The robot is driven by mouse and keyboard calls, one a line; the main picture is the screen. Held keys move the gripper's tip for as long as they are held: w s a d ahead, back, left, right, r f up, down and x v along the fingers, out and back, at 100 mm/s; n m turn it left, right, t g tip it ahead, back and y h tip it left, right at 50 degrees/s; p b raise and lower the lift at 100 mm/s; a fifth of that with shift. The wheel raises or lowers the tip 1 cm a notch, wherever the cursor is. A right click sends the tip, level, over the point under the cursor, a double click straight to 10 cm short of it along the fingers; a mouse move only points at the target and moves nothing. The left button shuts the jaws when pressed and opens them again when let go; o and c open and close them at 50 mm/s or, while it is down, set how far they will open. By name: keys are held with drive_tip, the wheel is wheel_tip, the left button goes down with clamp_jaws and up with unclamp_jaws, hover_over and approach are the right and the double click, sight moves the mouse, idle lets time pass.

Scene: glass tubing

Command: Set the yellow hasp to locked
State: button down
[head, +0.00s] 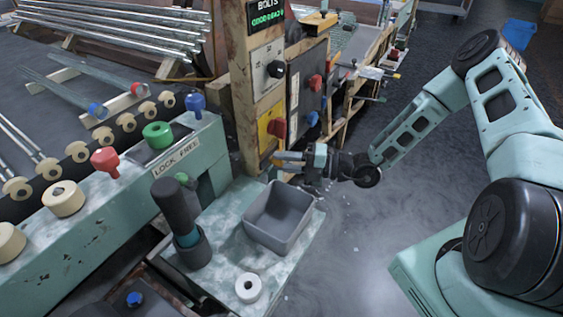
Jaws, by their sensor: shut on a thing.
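My gripper (284,160) reaches in from the right, low at the side of the worn tan post. Its jaws are shut on a small yellow-orange piece (290,155), which looks like the yellow hasp. The fingers hide part of it, and it is too small to tell whether it sits locked or unlocked. Just above, a yellow plate (265,141) with a red knob (277,128) is on the post's face.
A grey bin (279,216) stands below my gripper on the pale bench, beside a dark upright tool (181,217) in a holder. A white ring (248,288) lies in front. Red and blue knobs project from the dark panel (304,75) behind. Open floor lies right.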

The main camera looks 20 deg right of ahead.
drive_tip(key=c, duration=1.2)
unclamp_jaws()
drive_tip(key=shift+w+d, duration=0.15)
drive_tip(key=shift+d, duration=0.05)
drive_tip(key=shift+o, duration=0.2)
drive_tip(key=shift+d, duration=0.1)
drive_tip(key=v, duration=1.7)
drive_tip(key=shift+s, duration=0.25)
